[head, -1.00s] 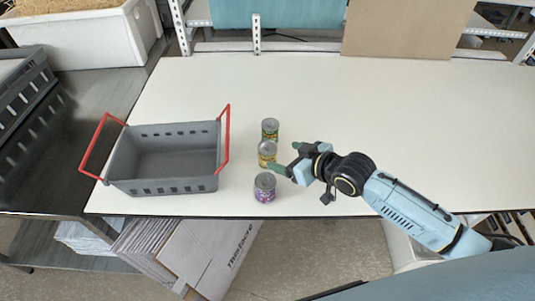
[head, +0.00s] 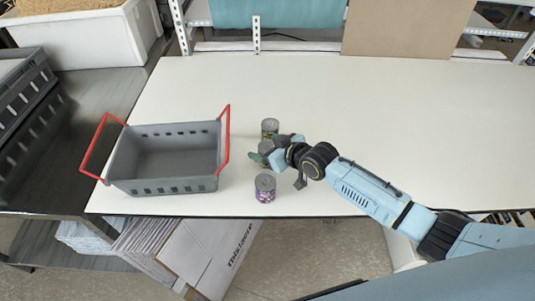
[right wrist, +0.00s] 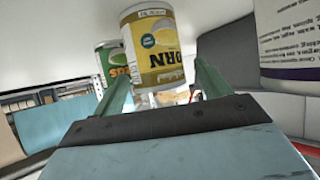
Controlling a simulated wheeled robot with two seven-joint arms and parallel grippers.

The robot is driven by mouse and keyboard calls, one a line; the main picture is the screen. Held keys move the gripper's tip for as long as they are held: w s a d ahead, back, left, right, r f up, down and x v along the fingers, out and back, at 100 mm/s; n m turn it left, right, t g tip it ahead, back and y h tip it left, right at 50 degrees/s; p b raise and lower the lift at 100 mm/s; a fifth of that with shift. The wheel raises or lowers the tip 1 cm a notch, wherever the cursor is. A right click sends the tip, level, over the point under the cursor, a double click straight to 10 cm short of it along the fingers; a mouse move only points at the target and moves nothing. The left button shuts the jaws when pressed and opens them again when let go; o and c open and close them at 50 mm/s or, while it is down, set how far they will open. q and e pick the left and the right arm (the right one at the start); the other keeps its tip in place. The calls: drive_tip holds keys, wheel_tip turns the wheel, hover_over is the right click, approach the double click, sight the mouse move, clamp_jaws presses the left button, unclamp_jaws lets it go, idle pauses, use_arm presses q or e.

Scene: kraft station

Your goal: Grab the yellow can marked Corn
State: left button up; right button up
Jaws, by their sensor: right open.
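The yellow can marked Corn shows in the right wrist view (right wrist: 155,50), upright between my two open fingers. In the head view the corn can (head: 264,146) stands in the middle of a row of three cans and is partly hidden by my right gripper (head: 262,157). In the right wrist view my right gripper (right wrist: 165,95) has a green finger on each side of the can; I cannot tell whether they touch it. My left gripper is not in view.
A can with a green label (head: 270,128) stands just behind the corn can, and a purple-labelled can (head: 265,188) stands in front. A grey basket with red handles (head: 163,186) is to the left. The white table (head: 420,120) is clear at right.

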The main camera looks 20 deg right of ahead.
drive_tip(key=shift+c, duration=0.4)
drive_tip(key=c, duration=1.1)
